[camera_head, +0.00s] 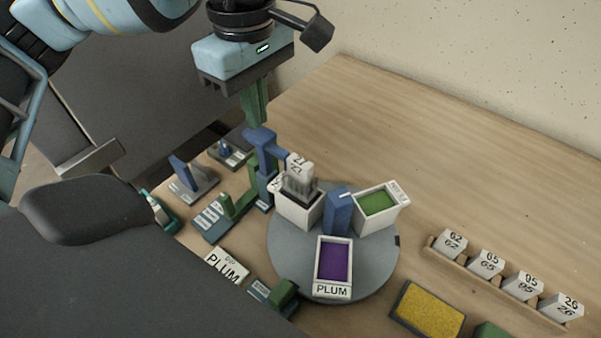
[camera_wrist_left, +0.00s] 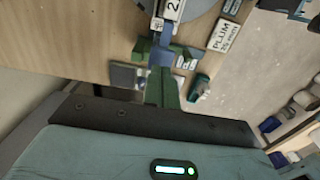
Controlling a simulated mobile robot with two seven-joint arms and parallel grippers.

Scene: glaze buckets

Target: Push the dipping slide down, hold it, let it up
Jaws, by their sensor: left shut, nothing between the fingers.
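The blue dipping slide (camera_head: 262,140) stands on a post beside the grey turntable (camera_head: 283,262). Its arm reaches right to a white numbered tile (camera_head: 300,165), whose lower end is at the mouth of a white bucket (camera_head: 298,211); how deep it sits is unclear. My left gripper (camera_head: 259,122) is shut and empty, its green fingers pointing down at the top of the slide, at or very near contact. In the left wrist view the fingers (camera_wrist_left: 162,72) meet or overlap the blue slide (camera_wrist_left: 161,54), with the tile (camera_wrist_left: 173,10) beyond. My right gripper is not in view.
The turntable also bears a green-glaze bucket (camera_head: 378,203), a purple PLUM bucket (camera_head: 333,263) and a blue centre post (camera_head: 339,212). A rack (camera_head: 495,285) of numbered tiles and a yellow pad (camera_head: 428,310) lie right. A PLUM card (camera_head: 227,265) lies left. The back of the table is clear.

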